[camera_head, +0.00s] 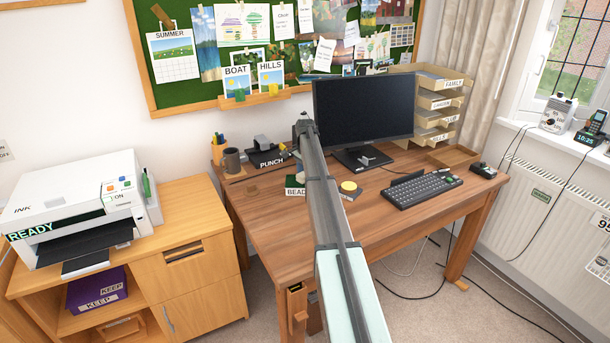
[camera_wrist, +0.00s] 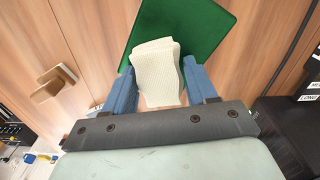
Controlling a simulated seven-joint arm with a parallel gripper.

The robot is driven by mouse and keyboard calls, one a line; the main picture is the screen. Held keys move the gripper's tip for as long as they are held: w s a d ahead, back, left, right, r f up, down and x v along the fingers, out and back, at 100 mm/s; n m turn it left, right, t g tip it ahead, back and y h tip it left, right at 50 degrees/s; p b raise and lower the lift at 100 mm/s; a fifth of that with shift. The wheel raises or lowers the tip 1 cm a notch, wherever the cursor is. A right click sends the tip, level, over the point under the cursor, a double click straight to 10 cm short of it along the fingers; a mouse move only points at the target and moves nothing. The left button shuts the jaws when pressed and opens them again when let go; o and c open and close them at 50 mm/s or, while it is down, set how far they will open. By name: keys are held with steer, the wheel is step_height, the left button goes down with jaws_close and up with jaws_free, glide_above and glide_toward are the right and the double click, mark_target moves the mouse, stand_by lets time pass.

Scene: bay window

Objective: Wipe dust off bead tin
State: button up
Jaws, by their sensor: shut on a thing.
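The bead tin (camera_head: 301,178) stands on the desk in the head view, with a white label reading "BEAD"; my arm hides part of it. In the wrist view its green top (camera_wrist: 205,30) lies under and beyond my fingers. My gripper (camera_wrist: 163,82) is shut on a folded cream cloth (camera_wrist: 158,72), held between two blue fingers. The cloth overlaps the near part of the green top; I cannot tell whether it touches it. No dust can be made out.
A keyboard (camera_head: 422,189) and monitor (camera_head: 364,110) stand to the right. A yellow item (camera_head: 349,186) sits just right of my arm. The desk's front left is clear.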

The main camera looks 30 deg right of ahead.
mark_target(290, 180)
steer(key=shift+w+a, duration=0.5)
steer(key=shift+a, duration=0.4)
steer(key=shift+w+a, duration=0.55)
steer(key=shift+a, duration=0.4)
steer(key=shift+w+a, duration=0.5)
steer(key=shift+a, duration=0.4)
step_height(290, 180, up, 8)
steer(key=shift+r, duration=0.15)
